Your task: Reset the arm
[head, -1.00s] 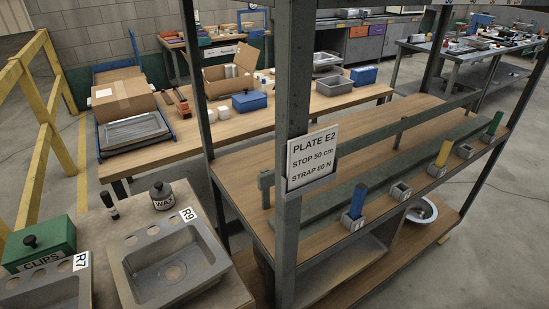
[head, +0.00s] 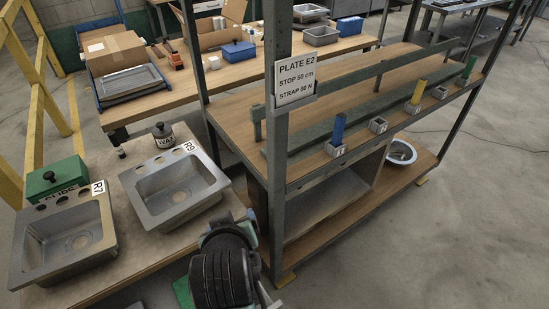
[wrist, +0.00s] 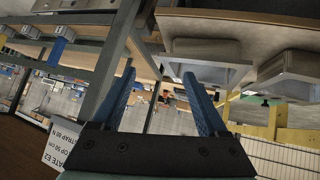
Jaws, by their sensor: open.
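My arm (head: 225,265) shows at the bottom centre of the head view, in front of the shelf rack and beside the sink counter. Its fingers cannot be made out there. In the wrist view my gripper (wrist: 165,95) has two blue fingers spread wide apart, with nothing between them. That view is turned over: the sinks appear at upper right and the PLATE E2 sign (wrist: 60,155) at lower left.
The rack post with the PLATE E2 sign (head: 296,80) stands close behind my arm. Sinks R9 (head: 175,190) and R7 (head: 65,240) sit at left, near the WAX pot (head: 163,136) and green box (head: 55,180). Open floor (head: 450,250) lies at right.

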